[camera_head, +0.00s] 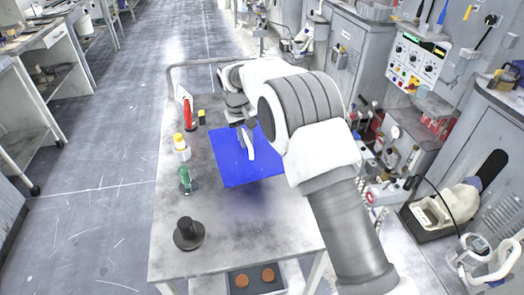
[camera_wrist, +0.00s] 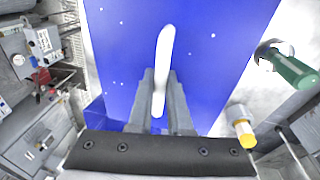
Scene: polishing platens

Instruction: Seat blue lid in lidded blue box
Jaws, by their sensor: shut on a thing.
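The blue lid (camera_head: 232,168) is a broad flat blue panel over the middle of the table, with a white upright handle (camera_head: 248,146). My gripper (camera_wrist: 160,76) is shut on this white handle, with the two grey fingers on either side of it. In the wrist view the blue lid (camera_wrist: 205,75) fills the middle. A bluish tint shows on the table in front of the lid, and the lid looks raised.
On the grey table (camera_head: 235,250), left of the lid, stand a red bottle (camera_head: 189,114), a yellow-and-white bottle (camera_head: 181,146), a green bottle (camera_head: 186,180) and a black knobbed piece (camera_head: 188,234). The table's front middle is clear. Machines line the right side.

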